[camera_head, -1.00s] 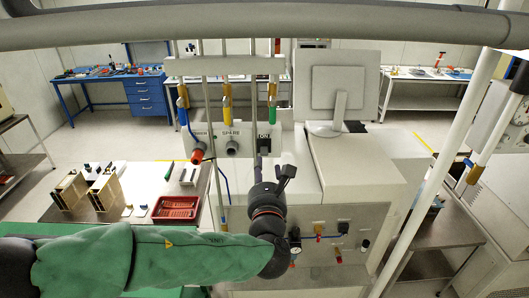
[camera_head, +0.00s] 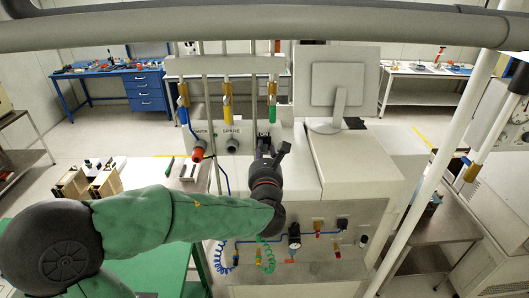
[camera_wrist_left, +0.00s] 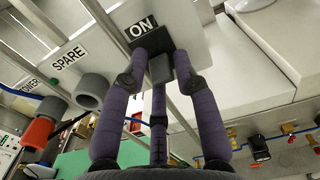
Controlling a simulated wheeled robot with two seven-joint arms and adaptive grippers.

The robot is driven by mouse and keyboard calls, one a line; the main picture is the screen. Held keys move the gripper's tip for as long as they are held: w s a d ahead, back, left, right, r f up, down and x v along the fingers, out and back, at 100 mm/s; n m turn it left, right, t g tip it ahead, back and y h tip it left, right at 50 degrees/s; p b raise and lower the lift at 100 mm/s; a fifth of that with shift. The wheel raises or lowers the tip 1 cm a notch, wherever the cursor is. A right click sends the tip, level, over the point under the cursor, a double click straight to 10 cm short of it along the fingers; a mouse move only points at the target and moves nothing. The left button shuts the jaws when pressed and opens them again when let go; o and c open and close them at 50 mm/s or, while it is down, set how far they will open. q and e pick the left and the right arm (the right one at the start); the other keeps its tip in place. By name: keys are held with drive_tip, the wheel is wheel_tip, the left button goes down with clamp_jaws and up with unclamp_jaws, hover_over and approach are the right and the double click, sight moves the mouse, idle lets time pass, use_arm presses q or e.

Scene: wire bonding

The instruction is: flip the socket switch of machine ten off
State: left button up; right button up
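The switch panel shows an ON label (camera_wrist_left: 142,27) above a dark switch housing (camera_wrist_left: 152,41) with a grey block-shaped lever (camera_wrist_left: 160,68) in the left wrist view. My left gripper (camera_wrist_left: 161,62) has its fingers spread to either side of this lever, with their tips at the housing; contact is not clear. In the head view my left gripper (camera_head: 266,150) reaches the right end of the panel and hides most of the switch. A grey SPARE socket (camera_head: 232,145) and a red plug (camera_head: 198,151) in the POWER socket sit to its left. My right gripper is not in view.
Vertical pipes with a yellow valve (camera_head: 227,92) and a green valve (camera_head: 272,90) stand close around the panel. A monitor (camera_head: 337,88) and the white machine body (camera_head: 355,170) lie right of the gripper. Hoses and gauges are on the machine's front.

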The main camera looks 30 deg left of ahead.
use_arm(q)
clamp_jaws()
idle(1.0)
drive_tip(key=o, duration=0.6)
unclamp_jaws()
drive_tip(key=shift+o, duration=0.2)
drive_tip(key=shift+a, duration=0.15)
drive_tip(key=shift+s+d, duration=0.45)
drive_tip(key=v, duration=1.1)
drive_tip(key=shift+f, duration=0.1)
drive_tip(key=shift+c, duration=0.3)
